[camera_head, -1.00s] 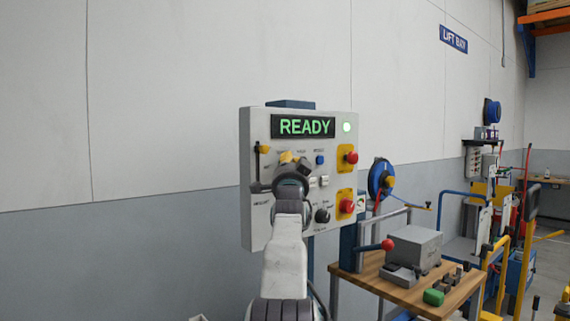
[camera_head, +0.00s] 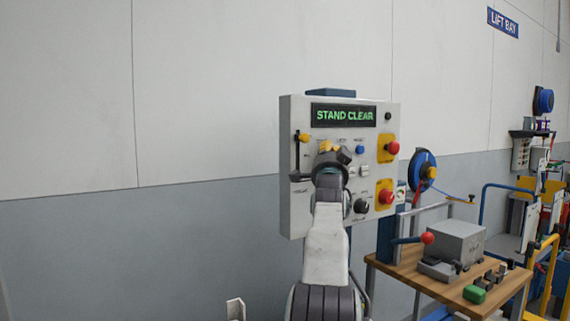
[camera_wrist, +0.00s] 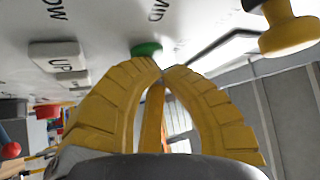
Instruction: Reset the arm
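My gripper (camera_head: 327,147) is in front of the upper left part of a light grey control panel (camera_head: 292,215); my arm hides part of the panel. In the wrist view the two yellow fingers of my gripper (camera_wrist: 162,71) meet at their tips, with nothing seen held between them. A green button (camera_wrist: 146,49) is just beyond the tips; contact cannot be told. The panel display (camera_head: 344,115) reads "STAND CLEAR", and the round lamp (camera_head: 388,116) beside it is dark.
A yellow-knobbed lever (camera_head: 303,138) is on the panel's left; its knob is close in the wrist view (camera_wrist: 290,32). Red buttons (camera_head: 392,147) on yellow plates are at the right. A wooden bench (camera_head: 408,275) with a grey box (camera_head: 456,243) stands right of the panel.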

